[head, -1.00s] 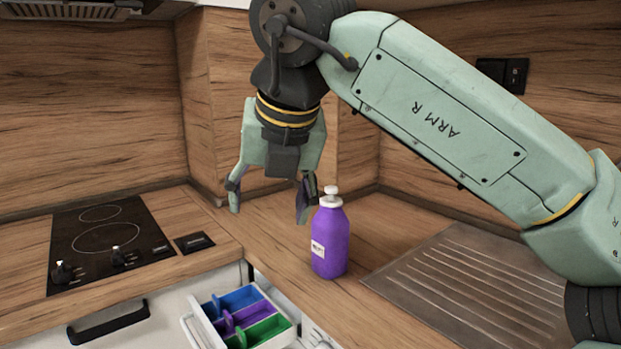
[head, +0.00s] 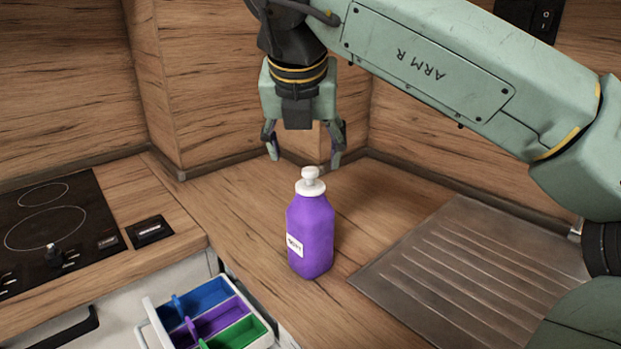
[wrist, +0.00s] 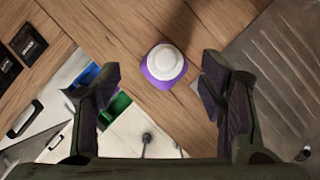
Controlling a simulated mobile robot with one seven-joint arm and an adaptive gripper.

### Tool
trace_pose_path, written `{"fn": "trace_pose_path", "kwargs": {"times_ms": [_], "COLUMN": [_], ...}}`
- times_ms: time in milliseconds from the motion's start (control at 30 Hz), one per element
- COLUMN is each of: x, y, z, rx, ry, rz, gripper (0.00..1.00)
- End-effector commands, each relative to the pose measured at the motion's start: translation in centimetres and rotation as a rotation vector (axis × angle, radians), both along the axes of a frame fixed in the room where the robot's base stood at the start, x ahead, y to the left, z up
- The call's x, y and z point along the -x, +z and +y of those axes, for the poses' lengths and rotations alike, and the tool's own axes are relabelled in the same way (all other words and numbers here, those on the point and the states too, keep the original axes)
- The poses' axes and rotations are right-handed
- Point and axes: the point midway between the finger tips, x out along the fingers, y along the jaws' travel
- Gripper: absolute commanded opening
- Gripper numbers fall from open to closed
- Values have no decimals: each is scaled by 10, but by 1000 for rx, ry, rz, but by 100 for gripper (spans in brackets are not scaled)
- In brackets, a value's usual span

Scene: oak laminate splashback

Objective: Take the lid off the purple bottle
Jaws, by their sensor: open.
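The purple bottle (head: 312,238) stands upright on the wooden counter, with a small label on its front. Its white lid (head: 310,183) with a knob on top sits on the bottle. In the wrist view the lid (wrist: 164,61) shows from above, with the purple shoulder around it. My gripper (head: 304,157) points down, open and empty, with its fingertips above the lid's height in the head view. In the wrist view the bottle lies between the two fingers sideways, but further up the picture than the fingertips. Nothing touches the lid.
An open drawer with blue, purple and green compartments (head: 262,339) juts out below the counter edge at lower left. A black hob (head: 50,225) is at left. A ribbed metal drainboard (head: 455,270) lies right of the bottle. Wooden splashback walls stand behind.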

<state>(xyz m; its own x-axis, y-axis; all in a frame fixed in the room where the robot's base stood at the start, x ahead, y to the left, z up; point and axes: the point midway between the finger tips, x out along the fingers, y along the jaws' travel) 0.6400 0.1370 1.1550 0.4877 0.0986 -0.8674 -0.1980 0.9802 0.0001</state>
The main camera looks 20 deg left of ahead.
Motion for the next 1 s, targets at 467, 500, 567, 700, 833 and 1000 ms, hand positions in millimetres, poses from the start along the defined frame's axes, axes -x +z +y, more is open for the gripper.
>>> {"fn": "trace_pose_path", "kwargs": {"times_ms": [467,500,567,700,833,1000], "x": [-25,-26,-27,-27,-27,-27], "y": [-46,-49,-51,-51,-51,-51], "z": [-2,-2,-2,-2,-2,-2], "rx": [-1,0,1,0,0,0], "ry": [3,3,3,2,2,1], "rz": [2,2,2,1,1,1], "gripper": [64,64,64,64,58,47]}}
